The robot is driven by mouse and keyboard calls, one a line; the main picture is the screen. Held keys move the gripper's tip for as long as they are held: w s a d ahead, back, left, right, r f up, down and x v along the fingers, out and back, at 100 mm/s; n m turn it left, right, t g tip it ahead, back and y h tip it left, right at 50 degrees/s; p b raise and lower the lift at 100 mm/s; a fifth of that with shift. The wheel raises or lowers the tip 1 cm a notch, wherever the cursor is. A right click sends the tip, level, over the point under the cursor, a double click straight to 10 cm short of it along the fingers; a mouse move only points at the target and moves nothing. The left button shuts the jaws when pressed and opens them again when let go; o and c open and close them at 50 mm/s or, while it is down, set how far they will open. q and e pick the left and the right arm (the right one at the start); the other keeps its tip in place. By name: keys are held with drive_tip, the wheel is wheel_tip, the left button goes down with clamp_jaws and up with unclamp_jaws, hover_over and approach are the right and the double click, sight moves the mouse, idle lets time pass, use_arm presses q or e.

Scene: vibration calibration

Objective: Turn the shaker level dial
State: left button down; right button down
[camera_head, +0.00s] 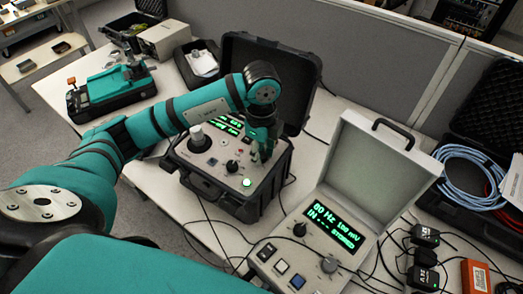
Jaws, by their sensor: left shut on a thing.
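The shaker unit is an open black case (245,209) with a grey control panel (205,165), in the middle of the head view. Its panel has a green-lit display (228,122), a white cylinder on a round black base (197,138), a black knob (232,166) and a lit green button (247,182). My left gripper (264,156) points down over the panel's right part, with its fingers shut on a small part there. That part, seemingly the level dial, is mostly hidden by the fingers. My right gripper is out of view.
A second instrument (318,250) with an open lid and a lit display stands in front to the right. Blue cable coils (468,175) lie in an open case at the right. Small black boxes (424,236) and loose cables lie nearby. A teal-and-black device (110,88) stands at the back left.

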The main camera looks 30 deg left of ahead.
use_arm(q)
drive_tip(key=shift+w+a+r, duration=0.1)
drive_tip(key=shift+r, duration=0.05)
drive_tip(key=c, duration=1)
unclamp_jaws()
wheel_tip(320, 180, up, 12)
drive_tip(key=shift+f, duration=0.1)
